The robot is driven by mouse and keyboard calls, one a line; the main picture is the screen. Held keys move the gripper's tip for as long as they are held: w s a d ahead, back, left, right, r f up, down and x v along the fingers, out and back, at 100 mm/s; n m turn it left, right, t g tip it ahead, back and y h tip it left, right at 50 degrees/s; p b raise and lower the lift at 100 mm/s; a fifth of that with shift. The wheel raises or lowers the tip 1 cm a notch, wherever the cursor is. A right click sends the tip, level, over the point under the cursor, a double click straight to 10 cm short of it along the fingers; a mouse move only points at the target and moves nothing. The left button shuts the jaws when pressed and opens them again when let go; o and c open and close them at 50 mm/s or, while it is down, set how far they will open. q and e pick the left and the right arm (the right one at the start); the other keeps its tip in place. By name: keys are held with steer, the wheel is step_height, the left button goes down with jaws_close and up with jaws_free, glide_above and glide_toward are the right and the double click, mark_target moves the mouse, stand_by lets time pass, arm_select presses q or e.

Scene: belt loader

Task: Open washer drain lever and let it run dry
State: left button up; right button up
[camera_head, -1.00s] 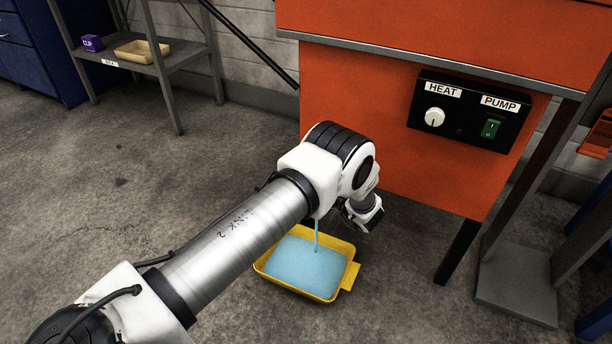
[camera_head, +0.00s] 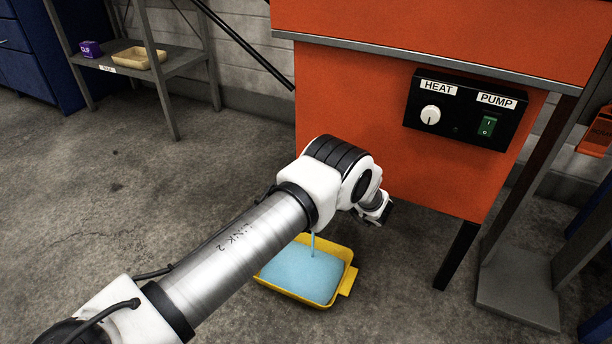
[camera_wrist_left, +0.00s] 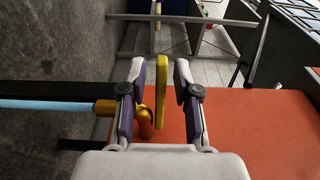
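The orange washer (camera_head: 350,110) stands at the back. In the left wrist view, its yellow drain lever (camera_wrist_left: 162,55) stands between the two fingers of my left gripper (camera_wrist_left: 161,72), with a narrow gap showing on each side. The brass drain spout (camera_wrist_left: 105,108) is partly behind the left finger. A light blue stream (camera_wrist_left: 45,104) runs from it. In the head view the stream (camera_head: 313,243) falls into a yellow tray (camera_head: 344,284) holding blue liquid. My left arm hides the lever, the spout and most of the gripper there. My right gripper is out of view.
A black panel (camera_head: 462,118) on the washer carries a white HEAT knob (camera_head: 430,115) and a green PUMP switch (camera_head: 487,126). A shelf (camera_head: 185,61) at the back left holds a purple cup box (camera_head: 91,49) and a tan tray (camera_head: 139,58). The floor at left is clear.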

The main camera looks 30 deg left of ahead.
arm_select(q)
steer(key=d, duration=1.2)
steer(key=shift+s, duration=0.3)
